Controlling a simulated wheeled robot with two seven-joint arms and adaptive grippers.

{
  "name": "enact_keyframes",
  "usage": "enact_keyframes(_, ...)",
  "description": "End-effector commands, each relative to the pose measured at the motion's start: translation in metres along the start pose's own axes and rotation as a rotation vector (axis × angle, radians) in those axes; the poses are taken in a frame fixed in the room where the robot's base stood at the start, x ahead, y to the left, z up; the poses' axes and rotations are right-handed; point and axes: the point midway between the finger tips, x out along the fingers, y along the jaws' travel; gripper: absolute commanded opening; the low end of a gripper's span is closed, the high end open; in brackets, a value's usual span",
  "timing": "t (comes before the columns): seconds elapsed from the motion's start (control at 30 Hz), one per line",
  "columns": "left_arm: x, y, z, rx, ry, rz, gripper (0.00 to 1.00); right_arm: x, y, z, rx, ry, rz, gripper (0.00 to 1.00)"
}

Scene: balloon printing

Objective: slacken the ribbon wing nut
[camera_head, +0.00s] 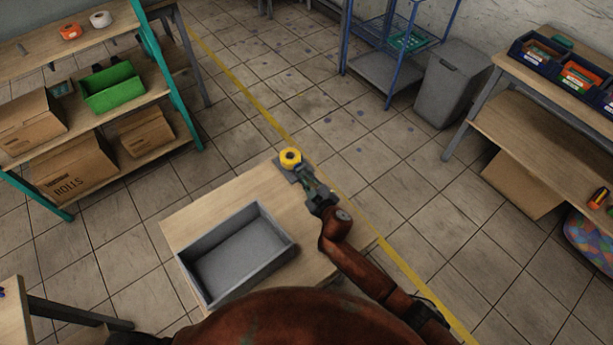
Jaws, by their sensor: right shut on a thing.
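A yellow ribbon roll (290,158) sits on a small dark grey mount (286,172) at the far corner of the wooden table. My right gripper (304,178) reaches in from the lower right and is shut at the near right side of the roll and mount. What lies between its fingers is too small to make out; the wing nut is not clearly visible and may be hidden by the fingers. My left gripper is not in view.
A grey open tray (238,255), empty, stands on the wooden table (200,215) left of my right arm. A shelf with a green bin (112,88) and cardboard boxes (70,175) is at left. A grey waste bin (450,85) stands at upper right.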

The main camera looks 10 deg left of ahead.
Motion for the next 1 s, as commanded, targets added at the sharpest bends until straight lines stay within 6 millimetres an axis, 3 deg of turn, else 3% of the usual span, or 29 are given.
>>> enact_keyframes(0.63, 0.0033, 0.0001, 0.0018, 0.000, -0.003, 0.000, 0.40, 0.0002, -0.0008, -0.0016, -0.056, 0.003, 0.023, 0.00)
enact_keyframes(0.67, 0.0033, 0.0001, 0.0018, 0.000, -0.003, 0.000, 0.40, 0.0002, -0.0008, -0.0016, -0.056, 0.003, 0.023, 0.12)
enact_keyframes(0.7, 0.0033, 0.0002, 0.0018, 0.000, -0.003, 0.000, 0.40, 0.0002, -0.0008, -0.0017, -0.056, 0.003, 0.023, 0.15)
enact_keyframes(0.9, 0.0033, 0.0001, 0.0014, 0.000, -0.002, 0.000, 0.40, 0.0000, -0.0007, -0.0008, -0.055, 0.002, 0.024, 0.28)
enact_keyframes(1.0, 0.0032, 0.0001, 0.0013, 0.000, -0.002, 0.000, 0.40, -0.0001, -0.0006, -0.0006, -0.055, 0.001, 0.024, 0.28)
